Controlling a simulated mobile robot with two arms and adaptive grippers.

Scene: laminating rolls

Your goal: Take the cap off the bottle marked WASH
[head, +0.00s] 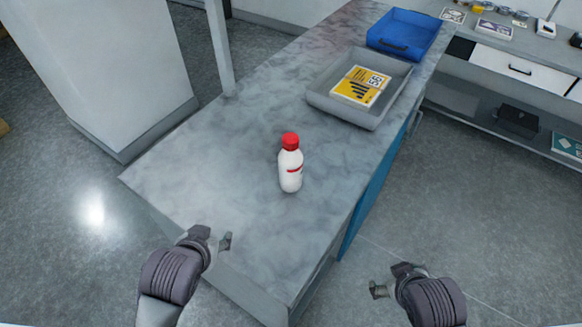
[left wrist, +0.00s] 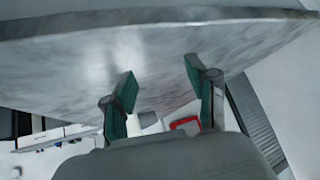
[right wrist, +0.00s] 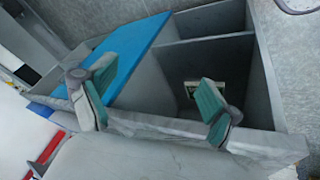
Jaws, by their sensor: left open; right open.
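A white bottle (head: 290,172) with a red cap (head: 290,140) stands upright near the middle of the grey counter (head: 235,150). A red band shows on its side, but its lettering is too small to read. My left gripper (head: 217,243) is open and empty near the counter's front left edge, apart from the bottle. Its fingers (left wrist: 163,95) show spread in the left wrist view. My right gripper (head: 392,282) is open and empty, off the counter's right side and low in the head view. Its fingers (right wrist: 150,95) are spread in the right wrist view.
A grey tray (head: 318,98) behind the bottle holds a yellow printed pack (head: 361,86). A blue tray (head: 404,27) stands farther back. A white post (head: 219,48) rises at the counter's left edge. The counter around the bottle is clear.

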